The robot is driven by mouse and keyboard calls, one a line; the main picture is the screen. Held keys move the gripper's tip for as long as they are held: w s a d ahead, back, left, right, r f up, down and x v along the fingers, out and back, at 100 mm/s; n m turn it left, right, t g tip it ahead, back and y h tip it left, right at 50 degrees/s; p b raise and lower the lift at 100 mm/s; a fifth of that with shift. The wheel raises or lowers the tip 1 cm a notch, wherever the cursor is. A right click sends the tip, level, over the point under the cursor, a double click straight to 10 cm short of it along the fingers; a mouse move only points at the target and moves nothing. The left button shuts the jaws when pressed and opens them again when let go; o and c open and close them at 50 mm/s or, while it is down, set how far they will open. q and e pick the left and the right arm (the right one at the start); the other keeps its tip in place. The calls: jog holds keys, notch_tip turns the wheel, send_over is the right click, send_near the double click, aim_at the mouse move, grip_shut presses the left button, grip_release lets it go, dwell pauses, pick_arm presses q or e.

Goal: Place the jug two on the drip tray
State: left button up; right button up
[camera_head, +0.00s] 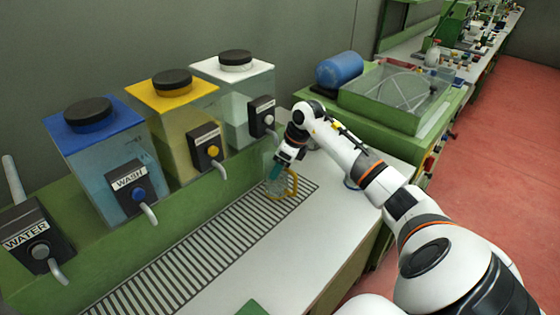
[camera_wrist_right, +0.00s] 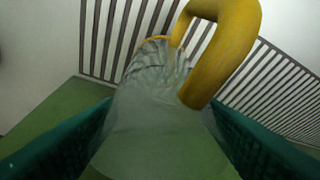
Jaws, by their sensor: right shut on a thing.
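The jug (camera_head: 277,187) is clear with a yellow handle and stands about upright at the far right end of the drip tray. In the right wrist view the jug (camera_wrist_right: 155,115) fills the space between the teal fingers, with its yellow handle above. The drip tray (camera_head: 185,252) is a long grey slatted grille on the bench; its slats also show in the right wrist view (camera_wrist_right: 122,30). My right gripper (camera_head: 281,169) is shut on the jug. I cannot tell whether the jug's base touches the slats. My left gripper is not in view.
Dispensers with blue (camera_head: 100,150), yellow (camera_head: 175,115) and white (camera_head: 240,90) tops stand behind the tray, their taps reaching toward it. A WATER tap box (camera_head: 38,240) is at the left. The white worktop (camera_head: 255,260) in front is mostly clear.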

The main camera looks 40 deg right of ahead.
jog(key=shift+f, duration=0.2)
jog(key=o, duration=1.3)
jog(key=b+v, duration=0.2)
jog(key=v, duration=1)
jog(key=shift+s+r, duration=0.15)
